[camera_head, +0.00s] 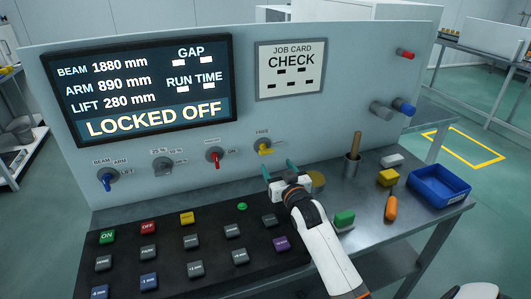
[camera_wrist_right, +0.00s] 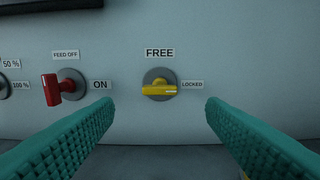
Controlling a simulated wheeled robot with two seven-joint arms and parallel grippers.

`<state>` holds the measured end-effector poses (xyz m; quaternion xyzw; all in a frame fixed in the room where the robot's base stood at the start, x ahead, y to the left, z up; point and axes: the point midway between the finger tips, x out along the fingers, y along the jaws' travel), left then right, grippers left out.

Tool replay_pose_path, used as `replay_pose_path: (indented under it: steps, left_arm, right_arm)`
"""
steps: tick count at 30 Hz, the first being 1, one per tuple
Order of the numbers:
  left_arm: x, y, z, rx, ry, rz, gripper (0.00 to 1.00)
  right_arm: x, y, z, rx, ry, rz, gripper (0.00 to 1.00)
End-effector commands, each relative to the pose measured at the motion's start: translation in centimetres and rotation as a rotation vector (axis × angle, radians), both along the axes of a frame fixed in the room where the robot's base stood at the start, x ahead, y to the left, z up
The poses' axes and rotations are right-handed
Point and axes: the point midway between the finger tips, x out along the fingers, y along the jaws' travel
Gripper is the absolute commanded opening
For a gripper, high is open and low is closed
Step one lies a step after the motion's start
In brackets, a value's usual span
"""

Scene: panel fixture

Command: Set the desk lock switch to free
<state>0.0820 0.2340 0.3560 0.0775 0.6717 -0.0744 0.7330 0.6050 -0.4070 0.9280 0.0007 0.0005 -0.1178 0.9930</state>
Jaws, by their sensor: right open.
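The yellow desk lock switch (camera_head: 264,147) is on the upright panel, below the job card. In the right wrist view the yellow switch (camera_wrist_right: 158,91) has its handle lying level, its white mark toward the LOCKED label (camera_wrist_right: 192,85) on the right. The FREE label (camera_wrist_right: 159,53) is above it. The panel screen (camera_head: 140,90) reads LOCKED OFF. My right gripper (camera_head: 279,169) is open in front of and a little below the switch, its teal fingers either side of it in the wrist view, touching nothing. My left gripper is not in view.
A red switch (camera_head: 214,156) is left of the yellow one, with grey and blue knobs further left. A black button board (camera_head: 130,224) lies below. On the desk at right are a cup with a wooden handle (camera_head: 353,150), small blocks and a blue tray (camera_head: 440,187).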

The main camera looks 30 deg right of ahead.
Motion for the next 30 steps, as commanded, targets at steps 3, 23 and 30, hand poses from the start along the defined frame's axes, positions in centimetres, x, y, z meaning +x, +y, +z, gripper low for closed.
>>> replay_pose_path:
  steps: [3,23,30]
  left_arm:
    - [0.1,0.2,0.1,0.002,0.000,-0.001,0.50]
    - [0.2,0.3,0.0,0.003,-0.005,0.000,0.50]
    - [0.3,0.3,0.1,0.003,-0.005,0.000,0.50]
  right_arm:
    - [2.4,-0.6,0.3,-0.002,-0.003,0.000,0.65]
    - [9.9,-2.4,0.1,-0.001,0.000,0.000,0.65]
    - [9.9,-2.4,0.1,-0.001,0.000,0.000,0.57]
